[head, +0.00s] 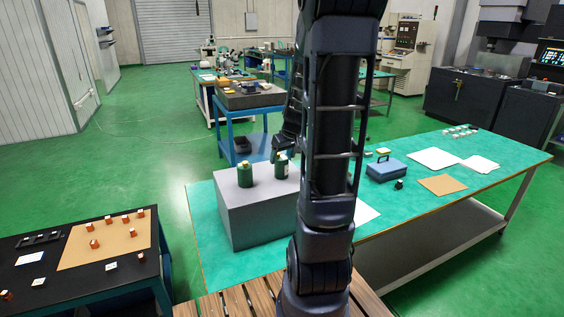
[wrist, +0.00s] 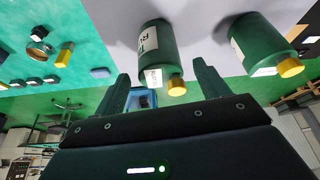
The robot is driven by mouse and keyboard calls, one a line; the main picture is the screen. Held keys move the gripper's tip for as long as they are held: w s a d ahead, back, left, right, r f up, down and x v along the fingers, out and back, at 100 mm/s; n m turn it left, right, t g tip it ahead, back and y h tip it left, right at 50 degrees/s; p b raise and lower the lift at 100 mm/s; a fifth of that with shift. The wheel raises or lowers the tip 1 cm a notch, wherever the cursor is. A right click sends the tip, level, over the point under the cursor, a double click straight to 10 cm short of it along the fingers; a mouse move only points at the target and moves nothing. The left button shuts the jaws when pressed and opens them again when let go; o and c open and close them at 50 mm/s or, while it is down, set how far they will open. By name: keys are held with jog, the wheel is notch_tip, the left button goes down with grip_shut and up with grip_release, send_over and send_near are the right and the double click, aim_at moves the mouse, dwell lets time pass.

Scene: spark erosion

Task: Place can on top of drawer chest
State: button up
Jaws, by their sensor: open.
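Two green cans with yellow caps and white labels stand upright on the grey drawer chest (head: 262,222). In the head view the left can (head: 245,174) stands clear and the right can (head: 281,168) is just under my gripper (head: 283,146). In the wrist view my gripper (wrist: 162,78) is open and empty. One can (wrist: 152,45) shows between and beyond its fingertips, with no clear contact. The other can (wrist: 259,40) is outside the fingers to the right. My arm hides part of the chest's right side; its drawers are not visible.
The chest sits on a green-topped table (head: 430,210). A blue toolbox (head: 385,170), white papers (head: 434,158) and a brown sheet (head: 442,185) lie to the right. A black table (head: 110,280) with several small orange-and-white blocks is at the lower left. Green floor lies between.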

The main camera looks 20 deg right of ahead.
jog(key=a+v, duration=0.1)
jog(key=v, duration=0.7)
jog(key=s+a+r+m, duration=0.1)
jog(key=s+a+r, duration=0.2)
jog(key=s, duration=0.6)
jog(key=s+a+r, duration=0.2)
jog(key=s+a, duration=0.6)
jog(key=s, duration=0.1)
jog(key=shift+s+r+m+h, duration=0.25)
jog(key=shift+r+m+h, duration=0.15)
jog(key=shift+a, duration=0.1)
